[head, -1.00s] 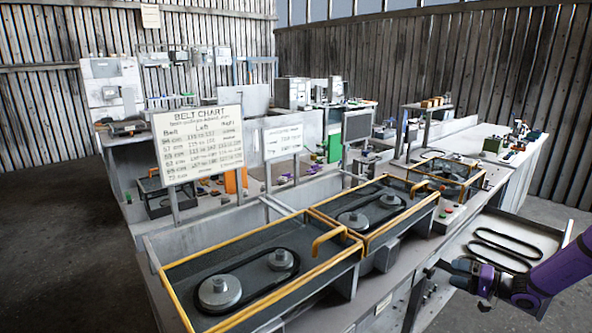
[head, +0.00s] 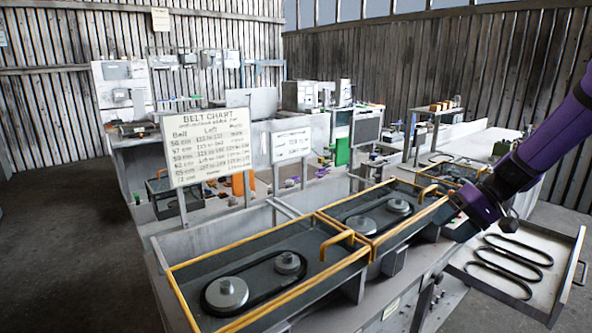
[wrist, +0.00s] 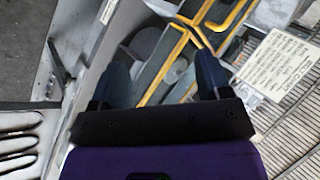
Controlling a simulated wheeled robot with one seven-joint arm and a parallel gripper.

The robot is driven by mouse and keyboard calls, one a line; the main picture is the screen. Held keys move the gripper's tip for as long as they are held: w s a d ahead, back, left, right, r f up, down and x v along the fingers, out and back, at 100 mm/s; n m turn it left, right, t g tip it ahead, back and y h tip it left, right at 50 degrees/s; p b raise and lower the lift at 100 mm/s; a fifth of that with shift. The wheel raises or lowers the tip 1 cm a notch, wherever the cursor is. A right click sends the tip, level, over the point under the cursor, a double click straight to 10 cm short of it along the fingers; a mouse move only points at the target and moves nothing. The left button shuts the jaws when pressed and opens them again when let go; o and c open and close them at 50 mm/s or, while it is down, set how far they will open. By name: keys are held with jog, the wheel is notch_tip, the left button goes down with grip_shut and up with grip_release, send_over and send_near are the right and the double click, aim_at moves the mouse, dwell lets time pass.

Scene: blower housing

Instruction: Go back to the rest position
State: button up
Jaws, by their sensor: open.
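My gripper (wrist: 160,90) is open and empty in the wrist view, its two dark fingers apart with nothing between them. In the head view my purple wrist shows at the right, above the right end of the middle yellow-edged housing (head: 330,214); the fingertips are hard to make out there. The wrist view looks down past the fingers at a grey pulley and yellow edges.
An open drawer (head: 556,300) with several black belts (head: 505,262) juts out at the right. The front housing (head: 172,268) holds two pulleys with a belt around them. A belt chart sign (head: 207,148) stands behind. Open floor (head: 60,240) lies left.

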jog(key=s+a+r+t+h, duration=0.1)
jog(key=s+r+h, duration=0.1)
jog(key=s+r, duration=0.3)
jog(key=s+a+r+t+h, duration=0.2)
jog(key=s+r, duration=0.3)
jog(key=s, duration=0.7)
jog(key=s+a+r+t+h, duration=0.1)
jog(key=s+r+h, duration=0.3)
jog(key=s, duration=0.5)
jog(key=shift+s+a+r+m, duration=0.3)
jog(key=shift+s+a+r, duration=0.05)
jog(key=shift+r, duration=0.1)
